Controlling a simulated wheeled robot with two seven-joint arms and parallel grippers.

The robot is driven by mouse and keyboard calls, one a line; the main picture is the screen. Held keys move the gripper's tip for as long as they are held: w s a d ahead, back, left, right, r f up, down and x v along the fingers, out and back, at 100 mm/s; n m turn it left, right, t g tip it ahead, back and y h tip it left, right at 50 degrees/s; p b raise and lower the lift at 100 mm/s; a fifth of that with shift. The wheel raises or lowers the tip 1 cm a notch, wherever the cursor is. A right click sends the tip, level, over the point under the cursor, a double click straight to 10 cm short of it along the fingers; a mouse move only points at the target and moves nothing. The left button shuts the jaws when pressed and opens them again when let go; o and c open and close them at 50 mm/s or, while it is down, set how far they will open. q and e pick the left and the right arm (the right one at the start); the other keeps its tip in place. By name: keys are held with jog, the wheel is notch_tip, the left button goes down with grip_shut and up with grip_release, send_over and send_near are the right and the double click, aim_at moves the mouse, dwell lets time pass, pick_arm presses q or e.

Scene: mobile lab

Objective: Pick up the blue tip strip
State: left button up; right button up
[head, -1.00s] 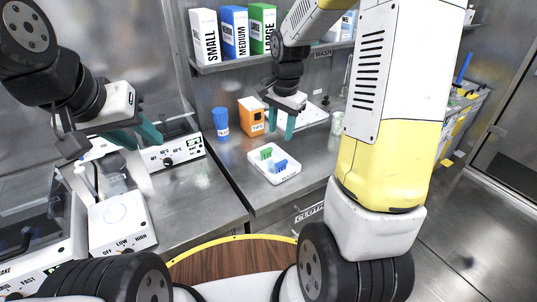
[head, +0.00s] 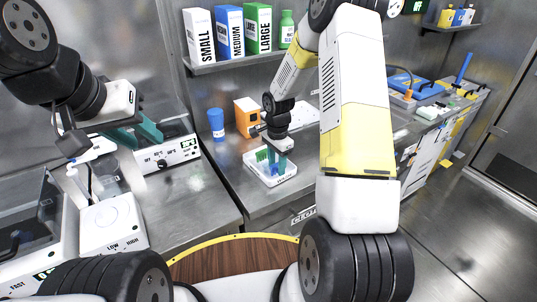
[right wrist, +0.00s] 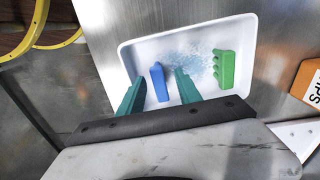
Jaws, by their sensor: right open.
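The blue tip strip (right wrist: 159,82) lies in a white tray (right wrist: 241,32) on the steel counter. A green tip strip (right wrist: 224,68) lies to its right in the same tray. My right gripper (right wrist: 157,85) is open, with its teal fingers on either side of the blue strip in the right wrist view. In the head view my right gripper (head: 274,164) points down over the tray and partly hides the strips. I cannot tell whether the fingers touch the blue strip. My left gripper (head: 149,135) is at the left, its teal fingers apart, with nothing seen between them.
A shelf (head: 229,65) above holds several upright boxes. A white device (head: 174,152) stands at the left. Bare counter (head: 235,178) lies left of the tray.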

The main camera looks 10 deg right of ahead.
jog(key=shift+f, duration=0.2)
grip_shut()
jog(key=shift+r, duration=0.15)
